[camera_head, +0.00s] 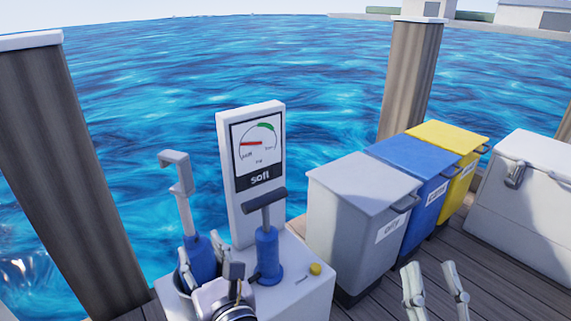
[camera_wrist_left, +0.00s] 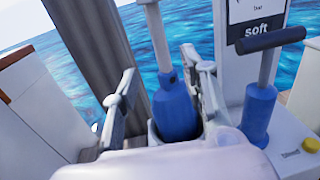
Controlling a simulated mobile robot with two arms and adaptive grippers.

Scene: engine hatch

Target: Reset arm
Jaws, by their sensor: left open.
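My left gripper (camera_head: 208,268) is open, low in the head view, by a blue-bodied tool (camera_head: 201,258) with a grey shaft and hooked top. In the left wrist view the open fingers (camera_wrist_left: 162,82) stand on either side of the blue body (camera_wrist_left: 176,112), whose lower end sits in a round holder; I cannot tell if they touch it. My right gripper (camera_head: 436,283) is at the lower right of the head view, fingers apart and empty, over the deck.
A gauge panel marked "soft" (camera_head: 252,165) and a blue pump with a T-handle (camera_head: 267,255) stand on a white cabinet beside a yellow button (camera_head: 315,269). Grey (camera_head: 345,225), blue (camera_head: 425,190) and yellow (camera_head: 455,140) bins and a white chest (camera_head: 525,200) line the right. Posts rise by the water.

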